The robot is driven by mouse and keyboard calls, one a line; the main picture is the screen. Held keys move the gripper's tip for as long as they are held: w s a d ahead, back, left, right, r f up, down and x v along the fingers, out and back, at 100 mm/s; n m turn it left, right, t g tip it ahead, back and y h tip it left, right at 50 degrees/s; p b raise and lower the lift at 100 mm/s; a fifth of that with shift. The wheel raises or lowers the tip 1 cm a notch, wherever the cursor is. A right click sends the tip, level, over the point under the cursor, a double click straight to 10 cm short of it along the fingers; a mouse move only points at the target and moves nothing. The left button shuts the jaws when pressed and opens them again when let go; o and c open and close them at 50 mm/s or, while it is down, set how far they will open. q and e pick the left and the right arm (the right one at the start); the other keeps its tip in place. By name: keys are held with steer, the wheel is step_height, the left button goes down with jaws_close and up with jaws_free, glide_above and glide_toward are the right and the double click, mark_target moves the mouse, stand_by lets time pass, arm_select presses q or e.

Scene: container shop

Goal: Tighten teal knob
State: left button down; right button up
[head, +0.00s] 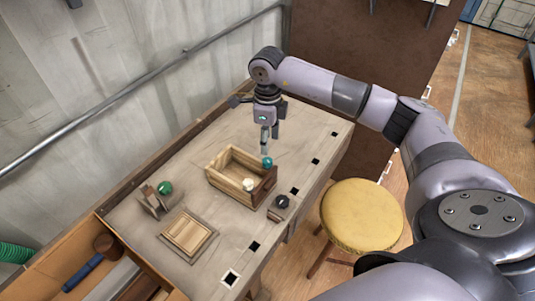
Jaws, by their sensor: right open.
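The teal knob (267,162) sits at the right end of an open wooden box (227,180) on the workbench. My right gripper (265,145) points down just above the teal knob, with its fingertips close to it. It is open. Whether the fingertips touch the knob, I cannot tell. A cream knob (248,185) is at the near side of the box. My left gripper is not in view.
The workbench (190,260) also bears a green knob (165,188) on a small wooden piece, a framed wooden panel (188,235) and a black knob (282,202). A yellow stool (362,213) stands right of the bench. A wall with a pipe runs behind.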

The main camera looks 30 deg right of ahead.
mark_target(267, 160)
step_height(267, 160, down, 8)
steer(key=shift+r+p, duration=0.1)
steer(key=shift+p, duration=0.6)
jaws_close()
